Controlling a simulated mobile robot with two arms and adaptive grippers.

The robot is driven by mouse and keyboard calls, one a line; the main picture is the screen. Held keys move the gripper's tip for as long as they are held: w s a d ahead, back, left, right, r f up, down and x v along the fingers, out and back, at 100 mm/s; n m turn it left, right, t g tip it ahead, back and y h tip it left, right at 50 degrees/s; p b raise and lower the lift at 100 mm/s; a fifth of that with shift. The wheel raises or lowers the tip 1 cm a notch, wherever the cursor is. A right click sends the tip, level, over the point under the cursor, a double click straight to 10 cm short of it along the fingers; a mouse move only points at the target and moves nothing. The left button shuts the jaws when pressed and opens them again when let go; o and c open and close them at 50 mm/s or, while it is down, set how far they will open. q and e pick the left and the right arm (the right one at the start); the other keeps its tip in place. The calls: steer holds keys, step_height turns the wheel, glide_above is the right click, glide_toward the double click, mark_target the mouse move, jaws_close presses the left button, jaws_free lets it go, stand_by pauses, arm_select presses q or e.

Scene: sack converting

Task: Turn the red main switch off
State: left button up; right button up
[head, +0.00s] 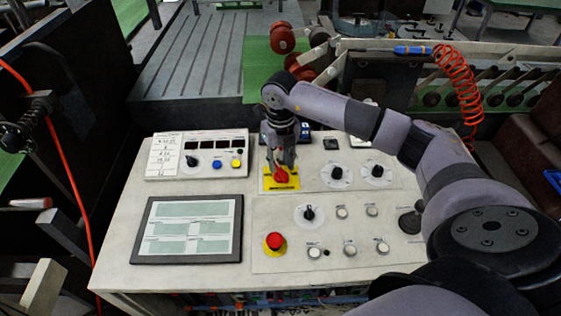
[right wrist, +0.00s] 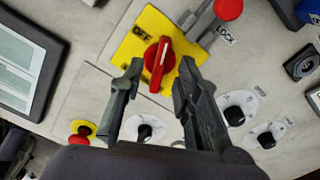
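The red main switch (head: 281,175) sits on a yellow plate (head: 268,185) on the sloped control desk. In the right wrist view the red handle (right wrist: 160,65) stands nearly upright in the picture, its top leaning slightly right. The word OFF is on the yellow plate (right wrist: 134,48), up and left of the handle. My right gripper (head: 284,163) is over the switch, pointing down. In the right wrist view its fingers (right wrist: 160,72) are open, one on each side of the handle's lower part, with visible gaps. Whether they are level with the handle is unclear. My left gripper is not in view.
A red emergency button (head: 274,241) on a yellow ring, black knobs (head: 308,213) and white buttons share the desk. A dark-framed screen (head: 188,229) lies left. A red round-headed part marked LOCK (right wrist: 229,9) is close beside the yellow plate.

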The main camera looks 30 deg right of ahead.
steer(key=shift+f, duration=1.05)
jaws_close()
